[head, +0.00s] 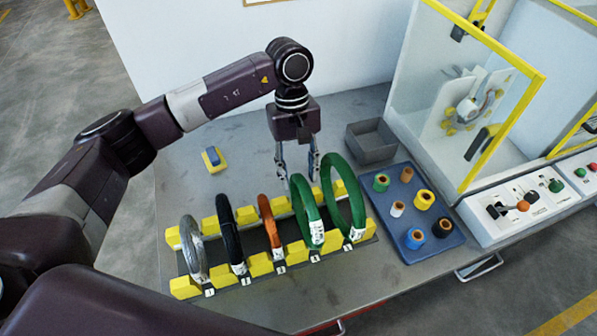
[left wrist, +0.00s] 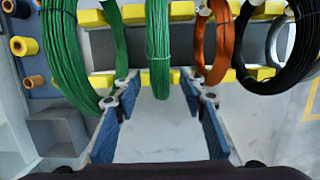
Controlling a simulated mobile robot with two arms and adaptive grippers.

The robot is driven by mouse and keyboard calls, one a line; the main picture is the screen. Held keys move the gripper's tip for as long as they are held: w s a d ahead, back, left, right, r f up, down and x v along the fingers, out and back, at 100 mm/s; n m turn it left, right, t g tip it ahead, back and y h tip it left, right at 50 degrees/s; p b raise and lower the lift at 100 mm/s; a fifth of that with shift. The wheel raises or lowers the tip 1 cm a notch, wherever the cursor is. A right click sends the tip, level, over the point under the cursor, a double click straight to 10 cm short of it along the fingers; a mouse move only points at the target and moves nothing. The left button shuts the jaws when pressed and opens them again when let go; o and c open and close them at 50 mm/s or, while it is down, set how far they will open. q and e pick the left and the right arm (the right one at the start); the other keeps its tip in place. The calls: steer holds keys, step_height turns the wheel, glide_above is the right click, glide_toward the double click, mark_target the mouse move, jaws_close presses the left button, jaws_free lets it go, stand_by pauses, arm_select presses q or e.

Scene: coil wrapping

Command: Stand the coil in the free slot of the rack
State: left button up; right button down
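The yellow-and-dark rack (head: 184,288) stands on the grey table, with coils upright in all its numbered slots. A green coil (head: 304,212) stands in slot 4, with a white tag at its front. My left gripper (head: 297,174) is above and behind this coil, pointing down. In the left wrist view its blue-padded fingers (left wrist: 160,88) are open, one on each side of the green coil (left wrist: 159,45), with gaps visible on both sides. The fingers do not appear to touch it. My right gripper is not in view.
A larger green coil (head: 335,180) stands in slot 5, and an orange coil (head: 265,216) in slot 3. Black (head: 227,222) and grey (head: 187,235) coils stand further left. A grey bin (head: 372,142) and a blue spool tray (head: 405,252) are to the right.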

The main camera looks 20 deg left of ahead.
arm_select(q)
steer(key=shift+f, duration=0.1)
steer(key=v, duration=1.2)
stand_by(0.7)
